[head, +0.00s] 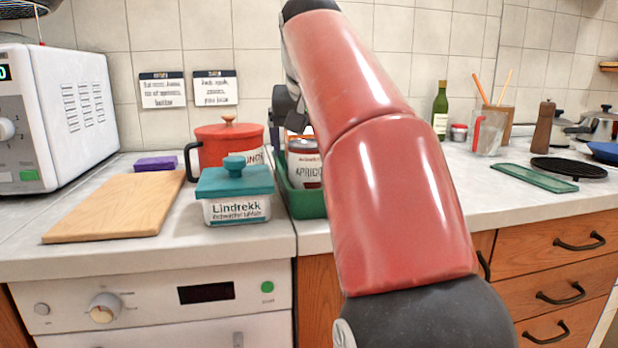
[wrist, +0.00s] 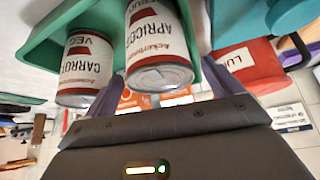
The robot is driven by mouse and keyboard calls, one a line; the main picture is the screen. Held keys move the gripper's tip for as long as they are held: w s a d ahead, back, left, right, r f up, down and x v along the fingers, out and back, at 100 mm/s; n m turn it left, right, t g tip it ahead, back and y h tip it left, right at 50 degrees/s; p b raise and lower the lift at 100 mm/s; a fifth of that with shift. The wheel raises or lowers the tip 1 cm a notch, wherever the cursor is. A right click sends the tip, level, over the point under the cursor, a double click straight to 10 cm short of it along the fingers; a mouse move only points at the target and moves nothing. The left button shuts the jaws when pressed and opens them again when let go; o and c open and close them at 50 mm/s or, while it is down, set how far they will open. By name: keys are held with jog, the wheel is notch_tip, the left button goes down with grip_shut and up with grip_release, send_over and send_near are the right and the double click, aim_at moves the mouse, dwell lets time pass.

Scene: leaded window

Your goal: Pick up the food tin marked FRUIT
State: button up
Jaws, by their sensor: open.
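A tin labelled APRICO… (head: 305,165) stands in a green tray (head: 303,203) behind my arm in the head view. In the wrist view this tin (wrist: 160,55) appears inverted, its metal end facing my gripper (wrist: 162,82). Its other label wording is cut off, so I cannot read FRUIT on it. A tin labelled CARRO… and VEG… (wrist: 85,65) is beside it. My gripper is open, its fingers spread to either side of the apricot tin's near end in the picture; I cannot tell whether they touch it. In the head view my arm hides most of the gripper and tray.
A red pot (head: 222,147) and a teal-lidded Lindrekk box (head: 235,190) stand left of the tray. A cutting board (head: 118,207) and microwave (head: 55,115) are further left. A bottle (head: 440,110), glass jug (head: 488,132) and green tray-like piece (head: 533,177) are to the right.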

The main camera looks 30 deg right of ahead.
jog(key=x, duration=0.2)
jog(key=shift+w+f, duration=0.1)
jog(key=shift+f, duration=0.15)
